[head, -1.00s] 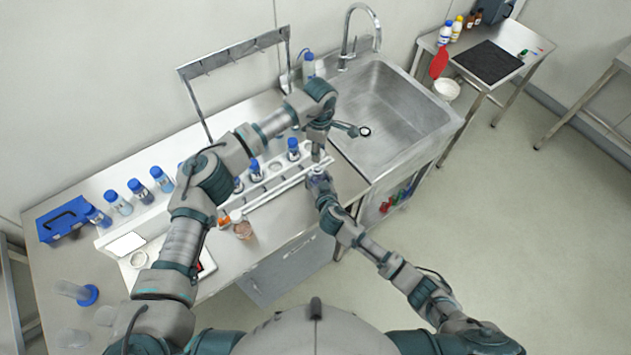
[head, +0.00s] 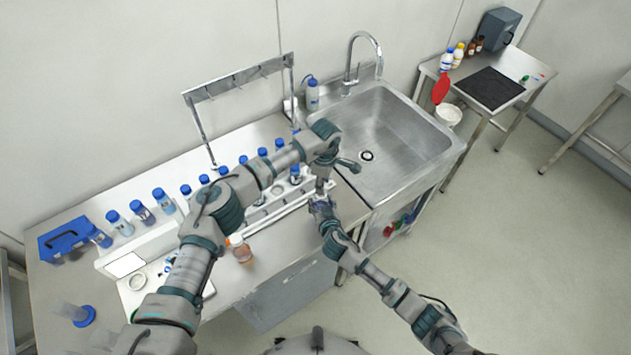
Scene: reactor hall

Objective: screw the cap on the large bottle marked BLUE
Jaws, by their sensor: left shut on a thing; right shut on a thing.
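My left gripper (head: 322,187) points down near the front edge of the bench, beside the sink. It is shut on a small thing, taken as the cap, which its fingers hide. My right gripper (head: 320,205) is just below it, shut around a pale bottle (head: 320,199), mostly covered by the fingers. The two grippers meet one above the other. I cannot tell whether the cap sits on the bottle's neck. The marking BLUE cannot be read at this size.
A white rack (head: 262,222) lies along the bench, left of the grippers. Several blue-capped bottles (head: 163,203) stand behind it. The steel sink (head: 400,125) is to the right, with a tap (head: 364,45).

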